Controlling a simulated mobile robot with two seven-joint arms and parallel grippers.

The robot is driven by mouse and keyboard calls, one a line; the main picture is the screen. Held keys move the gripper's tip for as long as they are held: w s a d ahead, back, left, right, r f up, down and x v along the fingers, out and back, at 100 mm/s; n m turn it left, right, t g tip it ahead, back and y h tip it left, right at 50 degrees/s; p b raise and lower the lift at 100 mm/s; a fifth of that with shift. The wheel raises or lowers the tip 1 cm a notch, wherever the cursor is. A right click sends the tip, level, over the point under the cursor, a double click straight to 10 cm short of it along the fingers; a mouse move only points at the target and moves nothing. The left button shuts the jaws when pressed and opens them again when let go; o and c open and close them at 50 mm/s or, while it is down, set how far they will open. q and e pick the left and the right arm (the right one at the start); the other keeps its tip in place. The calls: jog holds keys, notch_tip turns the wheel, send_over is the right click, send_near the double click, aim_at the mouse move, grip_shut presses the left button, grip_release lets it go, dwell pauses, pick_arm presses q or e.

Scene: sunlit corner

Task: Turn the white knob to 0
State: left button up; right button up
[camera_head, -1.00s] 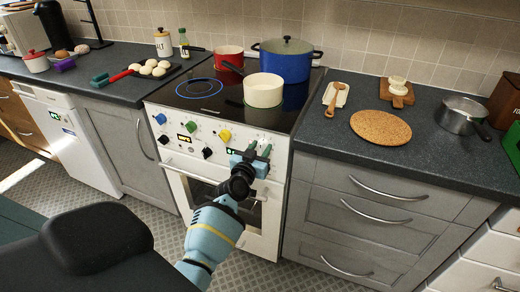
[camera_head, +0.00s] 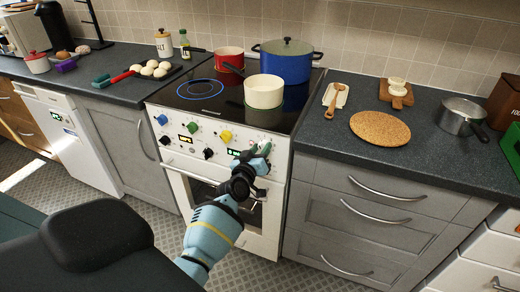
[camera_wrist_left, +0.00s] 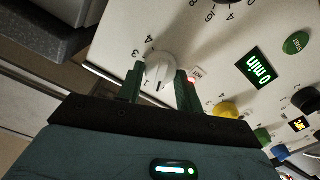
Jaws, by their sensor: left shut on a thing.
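The white knob (camera_wrist_left: 160,68) is on the white front panel of the stove, at its right end. In the left wrist view it sits between the two green fingers of my left gripper (camera_wrist_left: 160,88), which is shut on it. A dark line on the knob points down in that view, near the printed 1; the 2, 3 and 4 run up its left side. The 0 mark cannot be made out clearly. In the head view my left gripper (camera_head: 262,150) is at the panel's right end and hides the knob. My right gripper is not in view.
The stove (camera_head: 222,128) also has blue, yellow and black knobs and lit displays. A white pot (camera_head: 263,91), a red pan (camera_head: 229,64) and a blue pot (camera_head: 286,65) stand on the hob above. An oven handle runs below the panel.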

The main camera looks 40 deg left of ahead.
pick_arm(q)
jog(key=shift+n, duration=1.6)
jog(key=shift+f, duration=0.1)
jog(key=o, duration=1)
jog(key=shift+c, duration=0.2)
jog(key=shift+s+d+p, duration=0.15)
jog(key=shift+s+p, duration=0.15)
jog(key=shift+s, duration=0.3)
jog(key=v, duration=0.6)
jog(key=shift+s+p, duration=0.25)
jog(key=shift+p, duration=0.1)
